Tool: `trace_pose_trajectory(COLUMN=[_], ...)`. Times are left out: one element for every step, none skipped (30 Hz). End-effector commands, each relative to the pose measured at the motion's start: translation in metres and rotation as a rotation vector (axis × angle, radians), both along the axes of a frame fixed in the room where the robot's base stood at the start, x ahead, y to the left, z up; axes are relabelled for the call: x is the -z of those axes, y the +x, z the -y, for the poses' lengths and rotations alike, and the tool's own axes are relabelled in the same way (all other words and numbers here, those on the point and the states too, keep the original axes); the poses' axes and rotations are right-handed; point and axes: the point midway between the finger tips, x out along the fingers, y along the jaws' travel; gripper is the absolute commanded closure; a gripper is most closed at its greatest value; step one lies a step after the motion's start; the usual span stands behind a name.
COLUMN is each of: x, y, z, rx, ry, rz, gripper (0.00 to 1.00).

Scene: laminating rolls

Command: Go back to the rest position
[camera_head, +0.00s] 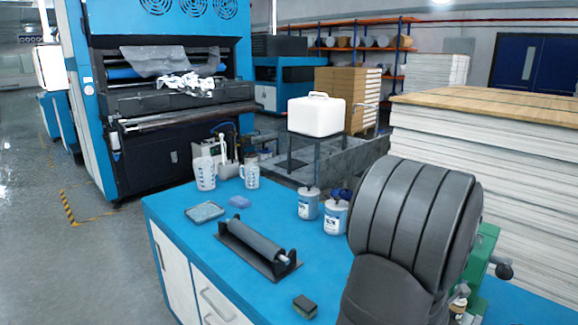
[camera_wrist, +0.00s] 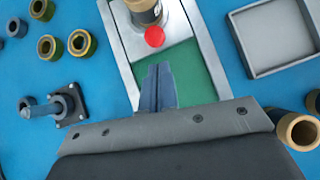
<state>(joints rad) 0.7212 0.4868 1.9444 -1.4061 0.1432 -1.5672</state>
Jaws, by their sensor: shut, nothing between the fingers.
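My gripper (camera_wrist: 158,70) shows in the wrist view with its two dark fingers together and nothing between them. It is above a green plate (camera_wrist: 187,62) in a silver frame. A brass-coloured cylinder with a red knob (camera_wrist: 155,37) stands just beyond the fingertips; I cannot tell the exact gap. In the head view, my grey ribbed arm fills the lower right, and the fingers are hidden there.
Around the gripper are several rings (camera_wrist: 79,43), a peg on a black base (camera_wrist: 66,104), a grey tray (camera_wrist: 275,35) and a tan tube (camera_wrist: 297,131). The blue bench (camera_head: 175,222) holds a roller on a stand (camera_head: 256,244), bottles (camera_head: 308,204) and jugs (camera_head: 205,174).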

Motion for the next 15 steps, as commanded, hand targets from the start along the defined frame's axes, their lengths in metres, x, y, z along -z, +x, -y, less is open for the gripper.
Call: trace_pose_trajectory(x=[0.0004, 0.0005, 0.0006, 0.0006, 0.0005, 0.0005, 0.0005, 0.0005, 0.0005, 0.0004, 0.0004, 0.0001, -0.0002, -0.0006, -0.0011], y=[0.0007, 0.0009, 0.0011, 0.0011, 0.0012, 0.0011, 0.0011, 0.0011, 0.0011, 0.0011, 0.0010, 0.0005, 0.0000, -0.0008, -0.0022], z=[0.0011, 0.0013, 0.0016, 0.0016, 0.0016, 0.0015, 0.0015, 0.0015, 0.0016, 0.0014, 0.0012, 0.0006, -0.0003, -0.0015, -0.0036], rx=[0.001, 0.000, 0.000, 0.000, -0.001, -0.001, -0.001, -0.001, -0.001, -0.001, -0.001, -0.001, -0.001, -0.001, -0.002], ry=[0.000, 0.001, 0.001, 0.001, 0.000, 0.000, 0.000, 0.000, 0.000, 0.000, 0.000, 0.000, 0.000, 0.000, 0.000], rz=[0.001, -0.001, -0.001, -0.001, -0.001, -0.001, -0.001, -0.001, -0.001, -0.001, -0.001, -0.001, -0.001, -0.001, 0.000], gripper=[1.00, 1.00, 1.00, 1.00, 1.00, 1.00, 1.00, 1.00, 1.00, 1.00, 1.00, 1.00, 1.00, 1.00, 1.00])
